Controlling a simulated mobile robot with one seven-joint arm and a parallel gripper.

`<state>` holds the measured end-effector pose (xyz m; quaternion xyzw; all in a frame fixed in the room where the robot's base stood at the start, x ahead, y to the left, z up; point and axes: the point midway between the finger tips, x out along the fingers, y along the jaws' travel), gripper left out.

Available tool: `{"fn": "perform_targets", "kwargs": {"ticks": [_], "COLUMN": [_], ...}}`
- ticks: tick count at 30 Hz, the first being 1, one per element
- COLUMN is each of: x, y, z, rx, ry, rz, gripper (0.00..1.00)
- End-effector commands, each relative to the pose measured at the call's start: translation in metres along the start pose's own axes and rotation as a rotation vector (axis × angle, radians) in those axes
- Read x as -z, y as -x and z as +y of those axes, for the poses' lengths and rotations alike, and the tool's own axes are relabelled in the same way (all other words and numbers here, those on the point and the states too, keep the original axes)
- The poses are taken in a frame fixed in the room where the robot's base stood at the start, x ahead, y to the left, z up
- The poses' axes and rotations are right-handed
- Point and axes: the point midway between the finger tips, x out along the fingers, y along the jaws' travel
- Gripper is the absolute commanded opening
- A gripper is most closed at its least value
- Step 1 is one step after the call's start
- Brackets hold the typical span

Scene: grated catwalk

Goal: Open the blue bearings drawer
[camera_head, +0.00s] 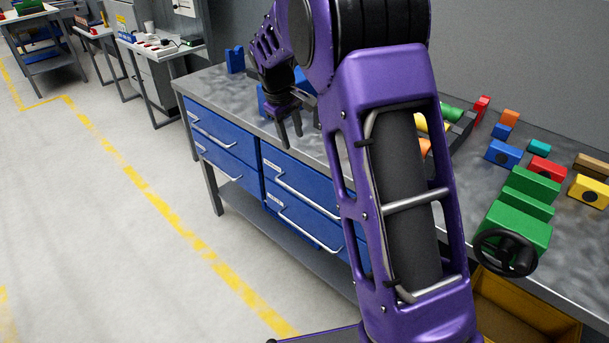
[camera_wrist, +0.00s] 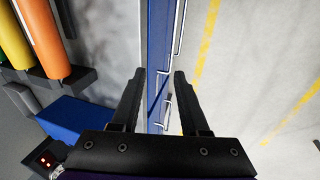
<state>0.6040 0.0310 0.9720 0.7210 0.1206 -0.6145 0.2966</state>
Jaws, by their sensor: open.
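Blue drawers with pale bar handles sit under the metal workbench in the head view: an upper left drawer (camera_head: 224,133), a lower left drawer (camera_head: 228,166), an upper right drawer (camera_head: 290,176) and a lower right drawer (camera_head: 300,219). All look shut. Their small labels are too small to read, so I cannot tell which is bearings. My gripper (camera_head: 291,138) is open and empty, pointing down near the bench's front edge, above the upper right drawer. In the wrist view, my gripper (camera_wrist: 158,76) has the blue drawer fronts (camera_wrist: 156,55) and handles between and beyond its fingers.
The workbench top (camera_head: 226,88) carries several coloured blocks, including a green block with a black handwheel (camera_head: 506,252) at the right. A yellow bin (camera_head: 520,312) stands below. Open floor (camera_head: 110,220) with a yellow line lies in front of the drawers.

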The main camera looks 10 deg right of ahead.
Motion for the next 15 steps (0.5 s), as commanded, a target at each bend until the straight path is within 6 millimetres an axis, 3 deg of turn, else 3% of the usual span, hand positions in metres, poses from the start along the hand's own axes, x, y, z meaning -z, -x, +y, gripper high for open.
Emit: {"fn": "perform_targets", "kwargs": {"ticks": [1,4,10,15], "x": [-0.008,-0.017,-0.020,-0.022], "y": [-0.013,-0.024,-0.042,-0.076], "z": [-0.006,-0.015,-0.019,-0.022], "rx": [0.037,0.079,0.093,0.092], "ry": [0.008,0.024,0.031,0.029], "rz": [-0.028,-0.058,-0.068,-0.068], "gripper": [0.45,0.45,0.45,0.45]}}
